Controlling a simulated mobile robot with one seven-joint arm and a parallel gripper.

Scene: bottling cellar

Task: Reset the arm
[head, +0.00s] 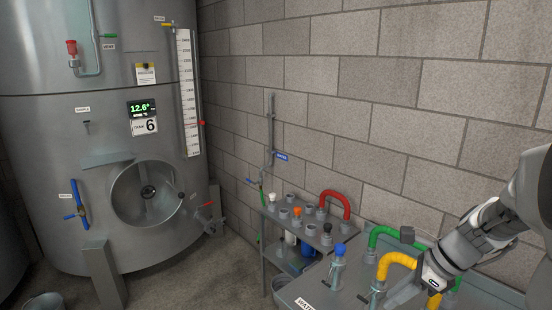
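My arm reaches in from the right edge in the head view, folded down towards the lower right. My gripper (398,296) is low over the metal bench at the bottom right, close beside a yellow bent pipe (397,260). Grey finger parts show below the wrist, but I cannot tell whether they are apart or together. I see nothing clearly held. Whether the gripper touches the pipe cannot be told.
A green bent pipe (385,232) and a blue-topped fitting (339,262) stand on the bench (315,285). Behind is a rack (322,243) with a red bent pipe (345,198) and several fittings. A large steel tank (50,140) fills the left; a block wall (400,110) stands behind.

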